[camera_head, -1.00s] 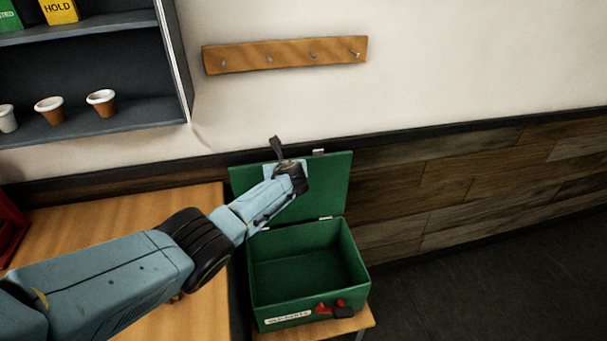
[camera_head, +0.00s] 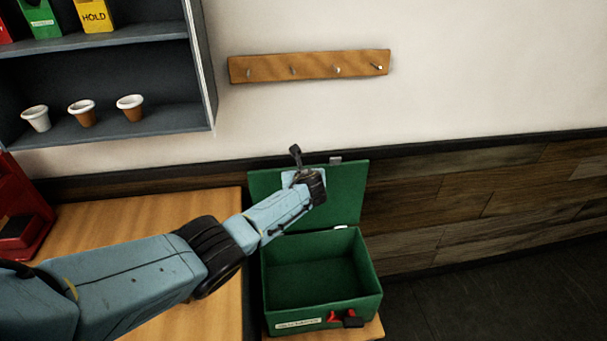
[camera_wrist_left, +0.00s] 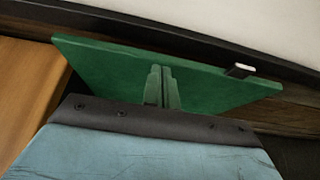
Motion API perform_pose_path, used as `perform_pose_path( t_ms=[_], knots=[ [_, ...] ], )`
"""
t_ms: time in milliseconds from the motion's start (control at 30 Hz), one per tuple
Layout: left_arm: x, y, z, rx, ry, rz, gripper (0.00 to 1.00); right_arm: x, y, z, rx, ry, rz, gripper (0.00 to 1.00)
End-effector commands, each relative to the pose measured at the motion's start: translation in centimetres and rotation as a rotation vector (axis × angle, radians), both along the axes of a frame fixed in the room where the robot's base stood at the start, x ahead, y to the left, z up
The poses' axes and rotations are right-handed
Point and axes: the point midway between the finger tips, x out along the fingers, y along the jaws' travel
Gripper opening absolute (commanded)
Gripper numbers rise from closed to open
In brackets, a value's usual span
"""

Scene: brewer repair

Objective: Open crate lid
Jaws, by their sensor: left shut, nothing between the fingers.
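The green crate (camera_head: 310,312) stands with its lid (camera_head: 343,192) swung up and back, upright against the wall side. Its inside is in view and looks empty. A label and a red and black latch (camera_head: 345,318) are on its front. My left gripper (camera_head: 296,152) is in front of the lid, its tip showing near the lid's top edge. In the left wrist view the closed fingers (camera_wrist_left: 161,88) stand before the lid's green face (camera_wrist_left: 110,68); I cannot tell whether they touch it. My right gripper is not in view.
The crate stands on a small wooden stand (camera_head: 371,332) beside a wooden table (camera_head: 130,220). A shelf with cups (camera_head: 82,113) and boxes hangs at upper left. A hook rail (camera_head: 310,66) is on the wall. Dark floor lies free at right.

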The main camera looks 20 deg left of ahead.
Motion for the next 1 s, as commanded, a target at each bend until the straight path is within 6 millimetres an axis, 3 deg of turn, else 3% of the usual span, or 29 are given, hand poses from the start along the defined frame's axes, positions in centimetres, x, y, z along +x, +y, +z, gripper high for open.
perform_pose_path(
  t_ms=[33, 400, 700, 1000],
  knots=[
    [-0.6, -0.4, 0.8, -0.001, -0.001, -0.003, 0.0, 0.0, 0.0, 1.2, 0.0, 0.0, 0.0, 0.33],
    [-4.6, -3.0, 3.1, 0.0, 0.0, -0.003, 0.0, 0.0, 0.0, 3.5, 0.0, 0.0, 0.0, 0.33],
    [-7.4, -4.8, 4.8, -0.001, -0.001, -0.002, 0.0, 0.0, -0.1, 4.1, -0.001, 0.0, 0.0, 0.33],
    [-8.2, -5.3, 5.3, 0.001, 0.0, 0.0, 0.0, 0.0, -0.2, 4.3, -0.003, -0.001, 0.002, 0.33]
  ],
)
